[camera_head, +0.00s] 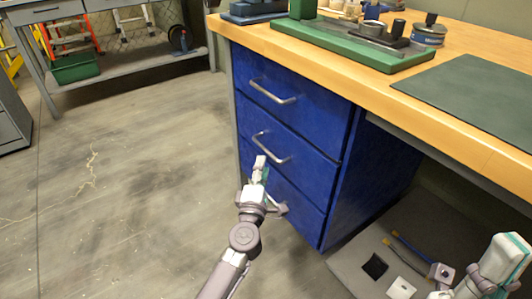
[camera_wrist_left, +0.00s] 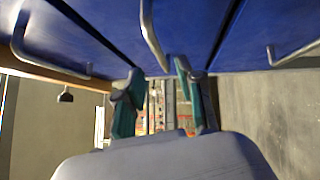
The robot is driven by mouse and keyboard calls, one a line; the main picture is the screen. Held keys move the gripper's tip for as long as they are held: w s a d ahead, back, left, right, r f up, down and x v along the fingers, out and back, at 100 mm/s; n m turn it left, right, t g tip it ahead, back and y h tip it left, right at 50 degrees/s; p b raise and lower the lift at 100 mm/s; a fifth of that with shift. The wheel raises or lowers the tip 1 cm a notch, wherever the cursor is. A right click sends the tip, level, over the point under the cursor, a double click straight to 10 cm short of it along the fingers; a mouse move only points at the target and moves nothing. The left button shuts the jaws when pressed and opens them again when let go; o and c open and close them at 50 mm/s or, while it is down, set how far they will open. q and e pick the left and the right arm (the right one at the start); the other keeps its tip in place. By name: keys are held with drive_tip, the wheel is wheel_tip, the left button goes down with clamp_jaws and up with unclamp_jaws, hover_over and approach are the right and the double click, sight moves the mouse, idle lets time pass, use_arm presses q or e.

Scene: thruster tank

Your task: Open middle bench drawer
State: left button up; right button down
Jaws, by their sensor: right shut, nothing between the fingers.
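The blue bench drawer unit has three drawers, all flush with its front. The middle drawer (camera_head: 300,148) has a silver bar handle (camera_head: 271,149). My left gripper (camera_head: 260,163) is just below and in front of that handle. In the left wrist view the gripper (camera_wrist_left: 156,80) is open and empty, its two teal-lined fingers apart. The middle handle (camera_wrist_left: 152,35) lies ahead of the gap between them; I cannot tell whether they touch it. My right gripper (camera_head: 508,250) is shut and empty at the lower right, away from the drawers.
The top drawer handle (camera_head: 272,92) is above, and the bottom handle is partly hidden by my left arm. The wooden benchtop (camera_head: 462,115) carries a green tray (camera_head: 340,45) and a dark mat (camera_head: 480,95). A grey mat (camera_head: 350,270) with small parts is lower right. Floor at left is clear.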

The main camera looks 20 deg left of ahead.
sight(266, 149)
use_arm(q)
drive_tip(key=w, duration=0.2)
drive_tip(key=w+b, duration=0.1)
drive_tip(key=w, duration=0.1)
drive_tip(key=w+a+r, duration=0.1)
drive_tip(key=w, duration=0.2)
clamp_jaws()
drive_tip(key=shift+f, duration=0.1)
